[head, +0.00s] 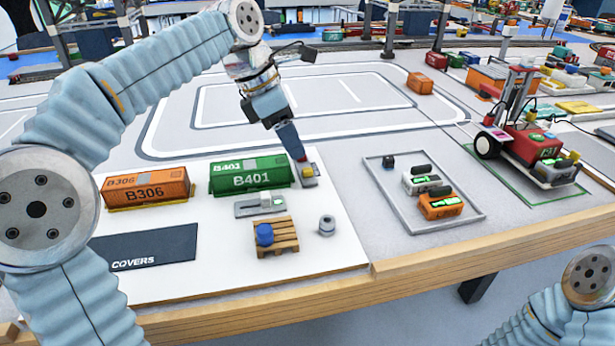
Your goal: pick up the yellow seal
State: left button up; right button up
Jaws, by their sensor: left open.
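A small yellow piece, which looks like the yellow seal (308,173), sits on a small grey holder (309,183) just right of the green B401 container (251,176). My left gripper (301,161) reaches down from above, with its tip right at the yellow piece. Its fingers are small here and seen edge-on, and the jaws are open. I cannot tell whether they touch the piece or stand around it. Part of the holder's back is hidden by the gripper. My right gripper is out of view; only part of my right arm shows at bottom right.
An orange B306 container (145,188) stands left of B401. In front are a grey device (247,209), a wooden pallet (286,236) with a blue piece (264,235), a grey cylinder (327,225) and a dark COVERS mat (150,247). A tray (452,219) holding devices lies right.

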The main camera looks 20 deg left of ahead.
aim_at(307, 169)
pick_arm(q)
jog(key=x, duration=0.7)
jog(key=shift+w+a+b, duration=0.25)
jog(key=shift+a+b, duration=0.05)
jog(key=shift+b, duration=0.1)
grip_shut()
